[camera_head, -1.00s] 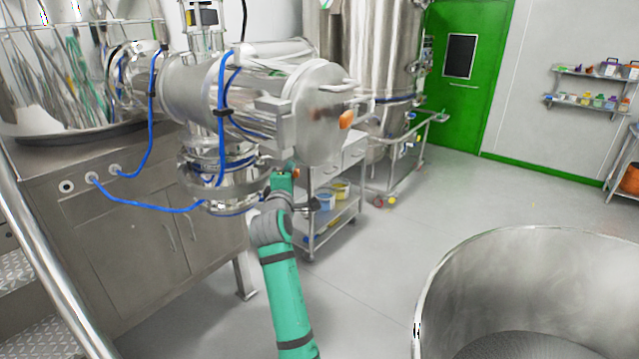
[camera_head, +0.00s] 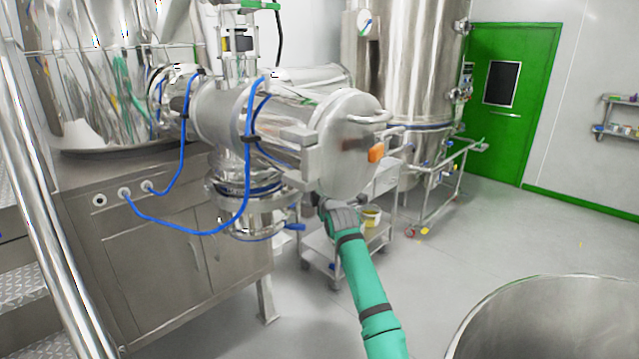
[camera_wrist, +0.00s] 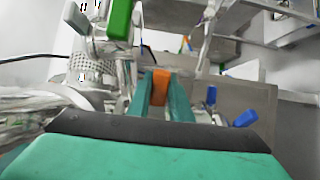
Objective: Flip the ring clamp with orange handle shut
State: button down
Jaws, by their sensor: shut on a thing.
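In the wrist view the two green fingers of my gripper (camera_wrist: 160,100) are shut on an orange handle (camera_wrist: 160,84). In the head view my gripper sits at the lower edge of the round steel end cover (camera_head: 350,140), and its fingertips and the handle they hold are hidden there. The ring of the clamp is not clear in either view. Another orange piece (camera_head: 376,153) shows on the front of the end cover, apart from my gripper.
A vertical pipe with clamps and a blue handle (camera_head: 295,227) is left of my arm. Blue hoses (camera_head: 180,212) loop in front of the steel cabinet (camera_head: 150,290). A trolley (camera_head: 320,245) stands behind my arm. A large steel drum (camera_head: 560,310) stands at lower right. Floor between is free.

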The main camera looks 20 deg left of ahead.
jog(key=shift+w+a+f, duration=0.1)
jog(key=shift+w+a, duration=0.2)
jog(key=c, duration=1.6)
grip_release()
jog(key=shift+a, duration=0.2)
jog(key=shift+d, duration=0.25)
jog(key=shift+s+d, duration=0.1)
jog(key=shift+s+d, duration=0.15)
jog(key=shift+s, duration=0.05)
jog(key=v, duration=1)
